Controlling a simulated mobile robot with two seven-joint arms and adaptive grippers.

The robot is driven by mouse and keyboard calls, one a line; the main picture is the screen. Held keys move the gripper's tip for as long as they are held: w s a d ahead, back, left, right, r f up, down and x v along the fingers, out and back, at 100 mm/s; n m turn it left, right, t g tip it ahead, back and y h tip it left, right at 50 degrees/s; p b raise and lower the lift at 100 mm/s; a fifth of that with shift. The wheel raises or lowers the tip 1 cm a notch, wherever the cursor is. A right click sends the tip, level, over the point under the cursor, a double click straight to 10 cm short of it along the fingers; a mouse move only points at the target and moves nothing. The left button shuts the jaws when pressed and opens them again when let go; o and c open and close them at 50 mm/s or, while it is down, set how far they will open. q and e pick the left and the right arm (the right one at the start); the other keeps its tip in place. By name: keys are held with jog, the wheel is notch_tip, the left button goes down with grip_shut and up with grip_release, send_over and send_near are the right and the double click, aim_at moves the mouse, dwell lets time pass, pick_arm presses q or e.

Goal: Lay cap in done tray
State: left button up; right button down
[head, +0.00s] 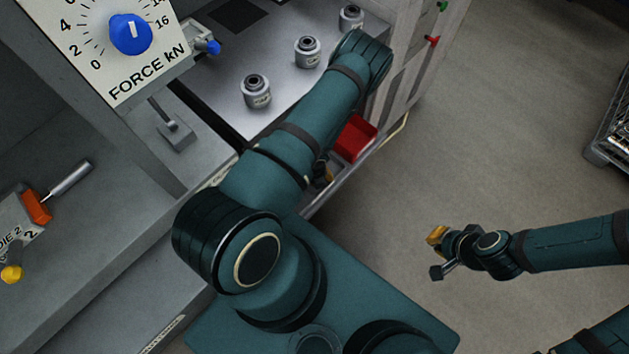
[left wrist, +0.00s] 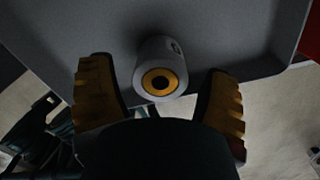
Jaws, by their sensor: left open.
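In the left wrist view, a pale grey round piece (left wrist: 160,52), which may be the cap, has a yellow ring and dark centre on its near end. It lies between the spread fingers of my left gripper (left wrist: 158,72), apart from both. A grey tray-like surface (left wrist: 215,38) is behind it; I cannot tell whether this is the done tray. In the head view my left gripper (head: 322,174) is mostly hidden behind my arm, low by the bench's front edge. My right gripper (head: 437,255) is open and empty over the floor.
Several grey metal cylinders, one nearest (head: 256,91), stand on the bench top. A red bin (head: 354,138) is beside my left forearm. The force dial panel (head: 110,50) and a die block with an orange part (head: 36,206) are at left.

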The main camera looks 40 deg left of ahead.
pick_arm(q)
notch_tip(320, 180, up, 12)
jog(key=p, duration=0.3)
jog(key=s+d+r+n+h, duration=0.1)
jog(key=d+r+n+h, duration=0.1)
jog(key=d+r+n, duration=0.4)
jog(key=s+d+r+n+t+h, duration=0.1)
jog(key=s+d+r+n, duration=0.1)
jog(key=d+r+n, duration=0.5)
jog(key=shift+d+r+n+t+h, duration=0.35)
jog(key=shift+d+n, duration=2.6)
jog(key=shift+n, duration=3.65)
jog(key=shift+f, duration=0.1)
